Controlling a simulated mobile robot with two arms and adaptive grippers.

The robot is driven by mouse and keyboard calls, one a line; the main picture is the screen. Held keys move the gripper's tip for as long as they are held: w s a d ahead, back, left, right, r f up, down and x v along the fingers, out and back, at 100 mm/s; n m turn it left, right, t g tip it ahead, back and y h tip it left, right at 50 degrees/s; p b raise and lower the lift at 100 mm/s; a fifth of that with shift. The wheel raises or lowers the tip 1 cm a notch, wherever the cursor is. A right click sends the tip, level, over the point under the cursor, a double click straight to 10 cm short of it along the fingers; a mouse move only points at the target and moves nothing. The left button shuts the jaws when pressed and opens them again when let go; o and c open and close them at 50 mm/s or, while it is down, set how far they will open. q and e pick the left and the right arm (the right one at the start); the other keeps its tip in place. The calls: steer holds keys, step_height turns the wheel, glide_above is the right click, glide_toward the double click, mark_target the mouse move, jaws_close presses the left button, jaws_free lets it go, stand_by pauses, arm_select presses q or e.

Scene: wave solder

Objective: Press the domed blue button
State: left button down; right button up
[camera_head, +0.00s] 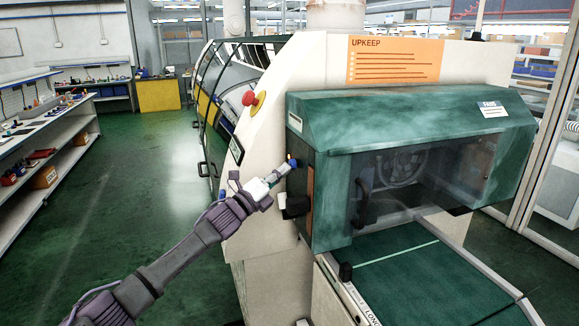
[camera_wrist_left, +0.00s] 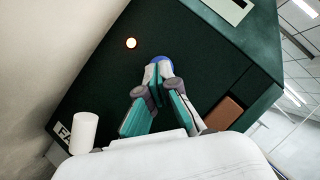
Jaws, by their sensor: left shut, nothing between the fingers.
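The domed blue button (camera_wrist_left: 162,59) is on a dark green side panel of the machine. In the left wrist view its upper edge shows just beyond my left gripper's fingertips (camera_wrist_left: 159,70), which cover the rest of it. My left gripper is shut and empty, with its tips at or very near the button; I cannot tell whether they touch it. In the head view my left gripper (camera_head: 287,167) reaches the left side of the green machine hood, and a small bit of blue shows at its tips. My right gripper is not in view.
A glowing round light (camera_wrist_left: 131,43) is beside the button on the panel. A red emergency stop (camera_head: 249,98) on a yellow base sits higher up on the cream housing. A brown plate (camera_wrist_left: 224,112) is on the panel's right. Green floor (camera_head: 165,190) is open on the left.

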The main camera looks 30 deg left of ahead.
arm_select(q)
steer(key=shift+w+d, duration=0.1)
steer(key=shift+w, duration=0.05)
steer(key=shift+w+d, duration=0.15)
steer(key=s+a+b, duration=0.1)
steer(key=s+a, duration=0.3)
steer(key=shift+s, duration=0.3)
stand_by(0.4)
steer(key=v, duration=1.2)
